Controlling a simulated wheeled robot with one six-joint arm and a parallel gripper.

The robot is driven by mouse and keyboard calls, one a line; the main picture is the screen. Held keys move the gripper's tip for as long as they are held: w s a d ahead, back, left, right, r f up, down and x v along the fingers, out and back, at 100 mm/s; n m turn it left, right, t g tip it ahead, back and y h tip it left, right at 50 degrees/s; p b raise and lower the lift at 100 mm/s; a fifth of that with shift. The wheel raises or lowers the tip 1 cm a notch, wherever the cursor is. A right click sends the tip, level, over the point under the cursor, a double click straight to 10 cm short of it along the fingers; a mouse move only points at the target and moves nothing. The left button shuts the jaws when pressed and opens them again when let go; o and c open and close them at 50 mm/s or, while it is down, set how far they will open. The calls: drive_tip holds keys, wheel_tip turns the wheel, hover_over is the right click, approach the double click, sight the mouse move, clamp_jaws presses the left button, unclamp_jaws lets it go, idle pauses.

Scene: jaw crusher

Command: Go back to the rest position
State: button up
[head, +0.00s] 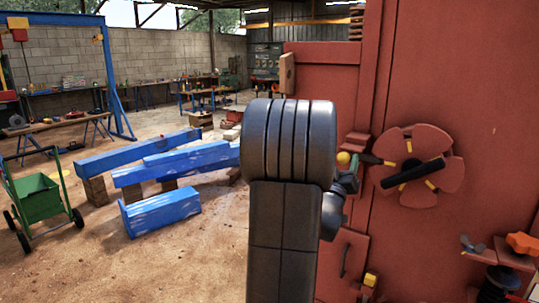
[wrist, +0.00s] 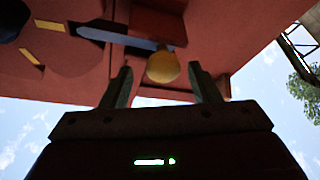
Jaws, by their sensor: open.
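My gripper (wrist: 160,68) is open in the wrist view, one finger on each side of a yellow ball knob (wrist: 163,66). The knob appears beyond or level with the fingertips, and I cannot tell whether it touches them. In the head view the knob (head: 343,158) sits at the end of a lever by the round red hub (head: 418,165) on the red crusher (head: 480,100). My dark arm reaches up in the middle of the head view and hides part of the gripper and the crusher's near side.
Blue beams (head: 160,211) lie on the ground and on blocks to the left. A green cart (head: 38,198) stands at far left, near a blue gantry (head: 112,80). An orange knob (head: 522,243) is at lower right. Open dirt floor lies left of my arm.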

sight(346, 153)
drive_tip(key=p+x, duration=0.1)
drive_tip(key=x, duration=0.3)
drive_tip(key=shift+w+d+r, duration=0.1)
drive_tip(key=shift+w, duration=0.05)
drive_tip(key=shift+w+r, duration=0.1)
drive_tip(key=shift+w, duration=0.2)
drive_tip(key=shift+w+a+p, duration=0.1)
drive_tip(key=shift+a+p, duration=0.15)
drive_tip(key=shift+p, duration=0.1)
